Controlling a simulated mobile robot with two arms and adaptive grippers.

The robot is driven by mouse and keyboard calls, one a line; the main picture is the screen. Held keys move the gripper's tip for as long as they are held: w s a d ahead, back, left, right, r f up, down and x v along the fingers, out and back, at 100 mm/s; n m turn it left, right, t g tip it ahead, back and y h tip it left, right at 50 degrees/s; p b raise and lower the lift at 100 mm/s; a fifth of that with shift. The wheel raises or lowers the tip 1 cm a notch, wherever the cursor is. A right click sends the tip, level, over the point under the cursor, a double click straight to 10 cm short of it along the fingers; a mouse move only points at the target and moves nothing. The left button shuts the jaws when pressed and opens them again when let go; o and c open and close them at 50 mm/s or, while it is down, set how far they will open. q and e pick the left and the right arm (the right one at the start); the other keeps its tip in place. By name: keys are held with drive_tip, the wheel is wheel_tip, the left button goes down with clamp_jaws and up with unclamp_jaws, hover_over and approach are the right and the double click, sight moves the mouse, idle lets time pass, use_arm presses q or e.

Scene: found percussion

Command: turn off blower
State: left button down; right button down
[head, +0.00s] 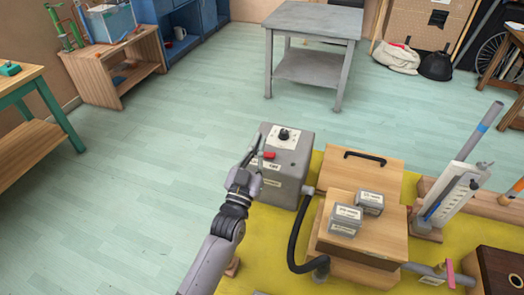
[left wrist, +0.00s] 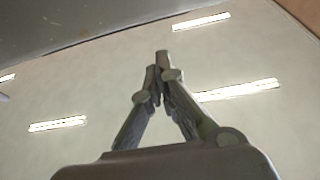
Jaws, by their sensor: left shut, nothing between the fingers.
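The grey metal box (head: 291,172), which looks like the blower, stands on the floor in the middle of the head view, at the edge of a yellow mat. Its top has a white plate with a black knob (head: 284,134), and a red lever or switch (head: 268,155) shows near its left front edge. My left gripper (head: 259,143) is shut and empty at the box's left side, close to the red part; I cannot tell if they touch. In the left wrist view the fingers (left wrist: 157,65) meet at the tips against the ceiling. My right gripper is out of view.
A black hose (head: 293,245) runs from the box to a wooden bellows-like unit (head: 370,225) with small grey labelled boxes. A white gauge stand (head: 452,192) is at right. A grey table (head: 312,22) stands behind. The green floor (head: 165,160) at left is clear.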

use_arm(q)
drive_tip(key=b+v, duration=0.2)
drive_tip(key=v, duration=0.8)
drive_tip(key=shift+s+d, duration=0.25)
drive_tip(key=shift+d, duration=0.05)
drive_tip(key=shift+r, duration=0.1)
